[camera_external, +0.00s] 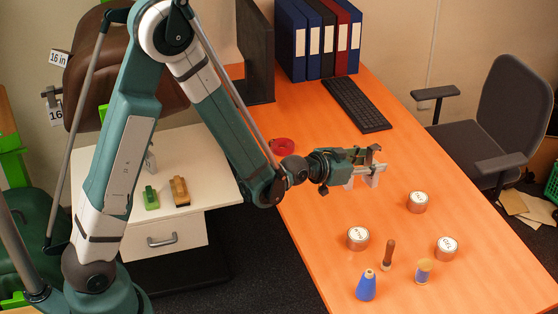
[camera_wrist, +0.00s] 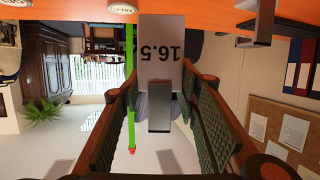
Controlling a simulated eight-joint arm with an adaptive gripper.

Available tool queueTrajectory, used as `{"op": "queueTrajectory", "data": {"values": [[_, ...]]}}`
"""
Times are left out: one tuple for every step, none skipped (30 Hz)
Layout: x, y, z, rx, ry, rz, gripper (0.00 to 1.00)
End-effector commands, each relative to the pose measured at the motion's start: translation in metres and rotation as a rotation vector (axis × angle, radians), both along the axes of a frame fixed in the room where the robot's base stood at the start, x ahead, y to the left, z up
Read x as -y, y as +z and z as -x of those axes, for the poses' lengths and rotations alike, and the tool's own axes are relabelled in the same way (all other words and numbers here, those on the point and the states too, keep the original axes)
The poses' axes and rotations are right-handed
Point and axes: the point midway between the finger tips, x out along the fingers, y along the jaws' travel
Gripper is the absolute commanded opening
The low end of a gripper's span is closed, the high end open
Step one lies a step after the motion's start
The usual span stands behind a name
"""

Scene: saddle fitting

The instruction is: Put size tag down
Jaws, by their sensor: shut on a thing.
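The size tag (camera_wrist: 162,65) shows in the wrist view as a pale plate marked "16.5", upside down. A grey tab (camera_wrist: 159,108) shows below it, between the green finger pads. My gripper (camera_external: 372,166) is shut on the tag and holds it above the orange desk (camera_external: 335,205) in the external view. There the tag is small and seen nearly edge-on, partly hidden by the fingers. I cannot tell its exact height above the desk.
Several tins, including one nearby (camera_external: 418,202), a blue cone bottle (camera_external: 366,287) and a wooden-handled tool (camera_external: 388,254) stand on the near desk. A keyboard (camera_external: 356,104) and binders (camera_external: 320,40) are at the back. A red roll (camera_external: 283,146) lies by the left edge.

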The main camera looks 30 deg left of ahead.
Motion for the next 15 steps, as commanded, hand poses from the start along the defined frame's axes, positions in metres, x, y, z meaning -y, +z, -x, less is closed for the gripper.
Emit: {"op": "queueTrajectory", "data": {"values": [[-0.01, 0.007, -0.005, 0.0, 0.008, 0.001, 0.19], [-0.015, 0.01, -0.009, -0.001, 0.011, 0.002, 0.19], [-0.022, 0.013, -0.013, -0.001, 0.015, 0.001, 0.19], [-0.028, 0.016, -0.015, -0.001, 0.018, 0.001, 0.19], [-0.033, 0.019, -0.019, -0.001, 0.021, 0.001, 0.19], [-0.041, 0.022, -0.023, -0.001, 0.026, 0.001, 0.19], [-0.047, 0.025, -0.026, -0.001, 0.028, 0.002, 0.19], [-0.053, 0.028, -0.029, -0.001, 0.031, 0.002, 0.19], [-0.061, 0.032, -0.033, -0.001, 0.035, 0.001, 0.19], [-0.066, 0.034, -0.035, -0.001, 0.037, 0.0, 0.19], [-0.072, 0.037, -0.038, -0.001, 0.04, 0.002, 0.19], [-0.08, 0.041, -0.042, -0.001, 0.044, 0.001, 0.19], [-0.086, 0.044, -0.045, -0.001, 0.047, 0.001, 0.19], [-0.092, 0.047, -0.048, -0.001, 0.051, 0.002, 0.19], [-0.1, 0.05, -0.051, 0.0, 0.055, 0.001, 0.19]]}}
